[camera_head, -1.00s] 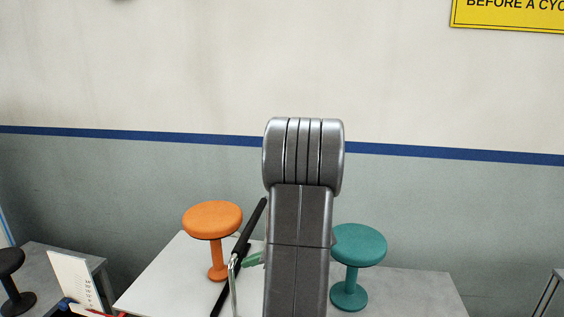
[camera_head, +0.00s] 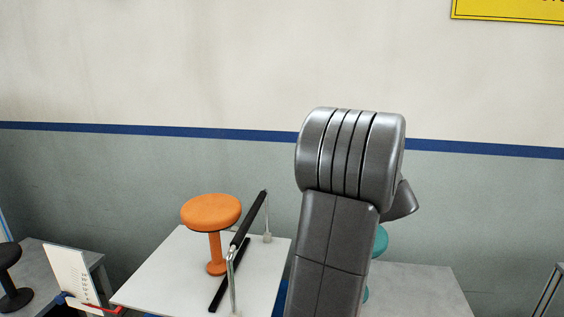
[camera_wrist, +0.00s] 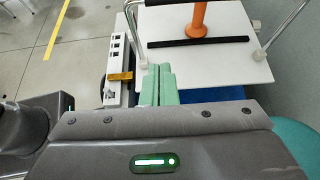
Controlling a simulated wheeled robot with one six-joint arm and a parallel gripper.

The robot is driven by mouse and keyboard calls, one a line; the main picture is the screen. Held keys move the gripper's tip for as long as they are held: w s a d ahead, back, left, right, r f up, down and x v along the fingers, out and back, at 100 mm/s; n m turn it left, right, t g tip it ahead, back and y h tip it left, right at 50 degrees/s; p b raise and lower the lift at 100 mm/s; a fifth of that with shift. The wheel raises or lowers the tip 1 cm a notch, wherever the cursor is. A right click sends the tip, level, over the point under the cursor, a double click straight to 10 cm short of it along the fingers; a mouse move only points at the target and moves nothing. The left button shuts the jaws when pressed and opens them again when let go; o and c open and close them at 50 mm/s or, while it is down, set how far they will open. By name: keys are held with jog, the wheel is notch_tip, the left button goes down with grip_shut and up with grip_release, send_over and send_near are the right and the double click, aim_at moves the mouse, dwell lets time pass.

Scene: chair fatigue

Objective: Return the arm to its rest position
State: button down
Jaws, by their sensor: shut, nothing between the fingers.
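My gripper (camera_wrist: 157,85) shows in the wrist view as two pale green fingers, shut together with nothing between them. The fingers appear over the near edge of a white table, and I cannot tell how high above it. In the head view my grey arm stands right of centre, and the gripper is hidden.
The white table (camera_head: 165,282) bears an orange stool (camera_head: 211,212) and a black bar on a metal frame (camera_head: 249,219). A teal stool (camera_head: 381,241) is mostly hidden behind my arm.

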jog(key=p+x, duration=0.2)
jog(key=x, duration=1.6)
notch_tip(320, 180, up, 4)
jog(key=a+p, duration=0.2)
jog(key=p, duration=0.1)
jog(key=f+b, duration=0.4)
jog(key=f, duration=0.1)
jog(key=f+b, duration=0.3)
jog(key=f, duration=0.2)
jog(key=f+b, duration=0.4)
jog(key=f, duration=0.1)
jog(key=shift+w+a+f+b, duration=0.15)
jog(key=shift+w+f+b, duration=0.1)
jog(key=shift+f+b, duration=0.1)
jog(key=shift+f, duration=1)
jog(key=shift+s+b, duration=0.1)
jog(key=shift+b, duration=0.2)
